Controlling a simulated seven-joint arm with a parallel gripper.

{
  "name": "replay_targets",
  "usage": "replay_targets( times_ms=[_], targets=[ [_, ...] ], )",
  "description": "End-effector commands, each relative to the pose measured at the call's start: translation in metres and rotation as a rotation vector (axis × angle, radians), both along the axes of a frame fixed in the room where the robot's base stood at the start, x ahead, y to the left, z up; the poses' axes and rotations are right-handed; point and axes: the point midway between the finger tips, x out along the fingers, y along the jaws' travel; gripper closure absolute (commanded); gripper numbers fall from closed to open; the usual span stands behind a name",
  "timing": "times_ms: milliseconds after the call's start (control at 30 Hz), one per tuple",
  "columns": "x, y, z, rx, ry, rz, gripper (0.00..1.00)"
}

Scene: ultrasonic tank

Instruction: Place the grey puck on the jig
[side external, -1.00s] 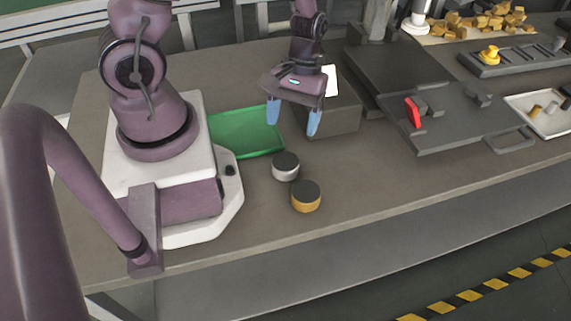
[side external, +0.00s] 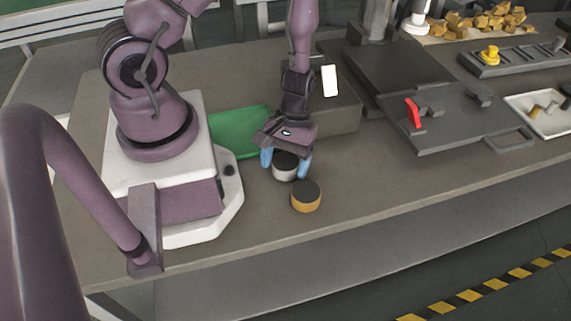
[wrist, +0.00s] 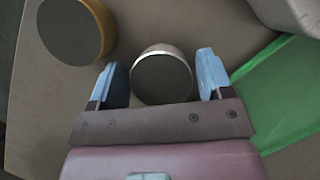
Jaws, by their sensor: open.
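The grey puck (side external: 284,168) has a dark top and a light grey side and sits on the table. It also shows in the wrist view (wrist: 163,75), between the two blue fingertips. My gripper (side external: 286,163) is open and low over the puck, one finger on each side; in the wrist view (wrist: 162,80) there are gaps between the fingers and the puck. The dark plate with a red clamp handle (side external: 436,113) at the right may be the jig, but I cannot tell for sure.
An orange-sided puck (side external: 306,197) stands close in front of the grey one. A green mat (side external: 237,130) lies behind it, with a grey block (side external: 340,112) behind my gripper. A white tray (side external: 540,117) with small parts is at far right. The front right table is clear.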

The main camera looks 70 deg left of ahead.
Motion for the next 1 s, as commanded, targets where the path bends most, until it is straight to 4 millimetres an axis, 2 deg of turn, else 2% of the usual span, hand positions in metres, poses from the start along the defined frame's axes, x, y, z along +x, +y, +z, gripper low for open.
replay_targets(
  times_ms=[67,100,300,667,867,1000],
  targets=[
    [0.0,0.0,0.0,0.0,0.0,0.0,0.27],
    [0.0,0.0,0.0,0.0,0.0,-0.001,0.31],
    [0.0,0.0,0.001,0.0,0.0,-0.001,0.74],
    [0.0,0.0,0.007,0.001,-0.001,-0.003,0.74],
    [0.001,0.0,0.029,0.002,-0.004,-0.003,0.74],
    [0.001,0.0,0.052,0.002,-0.006,-0.004,0.74]
  ],
)
